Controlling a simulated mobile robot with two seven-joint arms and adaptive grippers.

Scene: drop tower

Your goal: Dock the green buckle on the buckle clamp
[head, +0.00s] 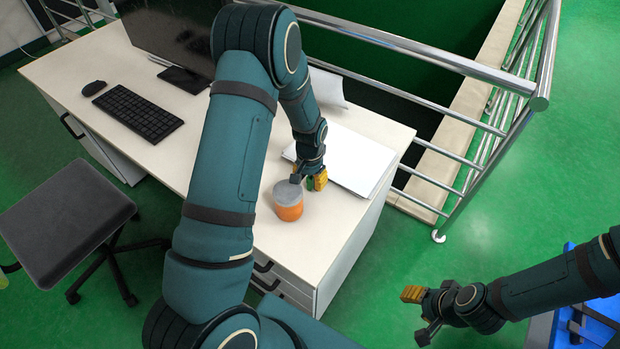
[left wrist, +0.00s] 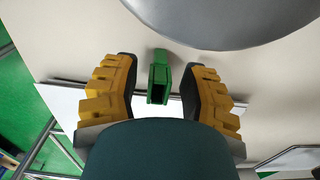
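The green buckle (left wrist: 158,80) shows in the left wrist view between the yellow-and-black fingers of my left gripper (left wrist: 160,90). Gaps on both sides separate it from the fingers, so the gripper is open. In the head view my left gripper (head: 312,182) is low over the white desk, just behind the orange pot with a grey top. A little green (head: 311,184) shows between its fingers. My right gripper (head: 416,312) is beyond the desk's right side, above the green floor, with nothing seen in it; its opening is unclear. I cannot make out the buckle clamp.
The orange pot (head: 288,207) stands close to my left gripper. White papers (head: 352,160) lie behind it on the desk (head: 190,165). A keyboard (head: 137,113), mouse (head: 93,88) and monitor (head: 160,30) are further left. A metal railing (head: 400,42) runs behind. A grey stool (head: 65,215) stands in front.

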